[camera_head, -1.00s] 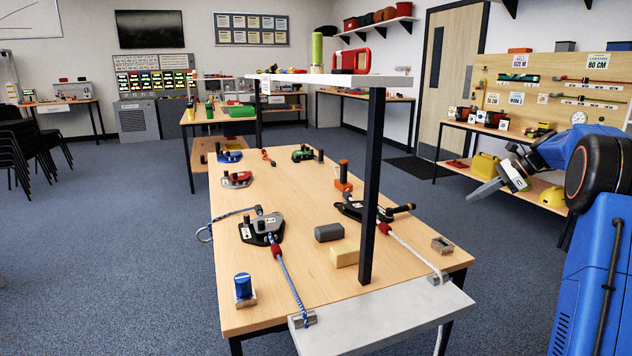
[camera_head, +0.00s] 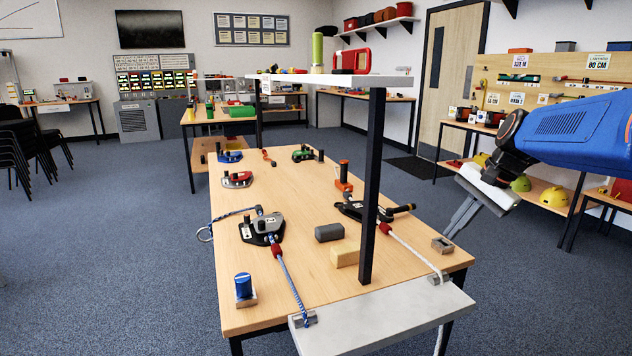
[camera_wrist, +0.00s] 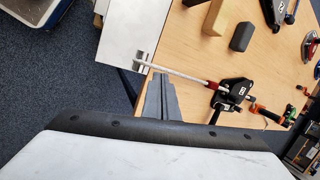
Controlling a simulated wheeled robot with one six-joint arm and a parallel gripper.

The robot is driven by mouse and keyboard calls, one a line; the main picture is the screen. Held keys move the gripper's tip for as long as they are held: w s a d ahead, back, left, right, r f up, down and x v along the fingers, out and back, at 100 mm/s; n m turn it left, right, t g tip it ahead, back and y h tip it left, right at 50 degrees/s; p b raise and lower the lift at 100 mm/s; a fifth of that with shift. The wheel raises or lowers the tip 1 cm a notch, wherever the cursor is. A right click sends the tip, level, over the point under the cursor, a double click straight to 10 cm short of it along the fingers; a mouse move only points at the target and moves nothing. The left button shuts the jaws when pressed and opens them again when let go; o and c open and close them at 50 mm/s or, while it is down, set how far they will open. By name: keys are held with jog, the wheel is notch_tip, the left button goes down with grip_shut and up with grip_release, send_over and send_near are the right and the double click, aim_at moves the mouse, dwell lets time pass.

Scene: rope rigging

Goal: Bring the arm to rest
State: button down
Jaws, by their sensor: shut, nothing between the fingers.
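My gripper (camera_head: 459,221) is to the right of the workbench (camera_head: 300,270) in the head view, with its fingers pointing down and to the left. The fingers are together and hold nothing. In the wrist view the grey fingers (camera_wrist: 160,100) show over the bench edge, close in the picture to the white rope (camera_wrist: 180,73) and a black rope device (camera_wrist: 233,92). My gripper appears apart from the bench and from everything on it.
A raised shelf (camera_head: 340,79) stands over the bench on dark posts (camera_head: 373,190). A blue rope (camera_head: 288,278) and a white rope (camera_head: 412,250) run to the light front plate (camera_head: 385,318). Side tables with yellow helmets (camera_head: 553,196) stand at the right.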

jog(key=s+a+f+n+t+h, duration=0.1)
jog(key=s+f+n, duration=0.4)
jog(key=s, duration=0.8)
jog(key=s+a+f+n+t+h, duration=0.1)
jog(key=s+f+n, duration=0.5)
jog(key=s, duration=0.7)
jog(key=shift+s+a+f+h, duration=0.4)
jog(key=shift+a+f+h, duration=0.35)
jog(key=shift+a, duration=0.2)
jog(key=shift+r, duration=0.1)
